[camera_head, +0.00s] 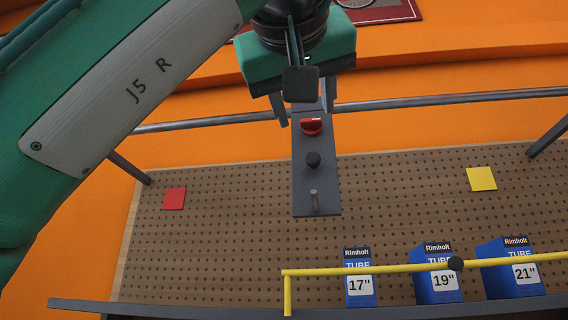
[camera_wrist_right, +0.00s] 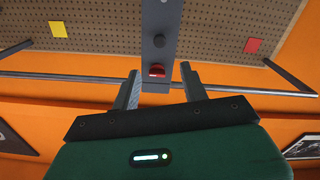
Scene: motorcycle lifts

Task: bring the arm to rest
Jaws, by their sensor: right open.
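My right arm, marked "J5 R", comes in across the upper left of the head view. Its green right gripper (camera_head: 304,116) is at the top centre, with its two fingers apart and nothing held. The right gripper (camera_wrist_right: 160,76) also shows open in the wrist view. A grey control panel (camera_head: 301,185) with a red knob (camera_head: 311,126), a black knob (camera_head: 313,159) and a small metal lever (camera_head: 314,198) is in front of it. The red knob (camera_wrist_right: 157,71) appears between the fingertips; I cannot tell how far beyond them. My left gripper is not in view.
A pegboard (camera_head: 400,205) carries a red note (camera_head: 174,198) and a yellow note (camera_head: 481,179). Blue tube boxes (camera_head: 360,299) stand on a shelf behind a yellow rail (camera_head: 380,269). A grey bar (camera_head: 440,99) runs across near the gripper.

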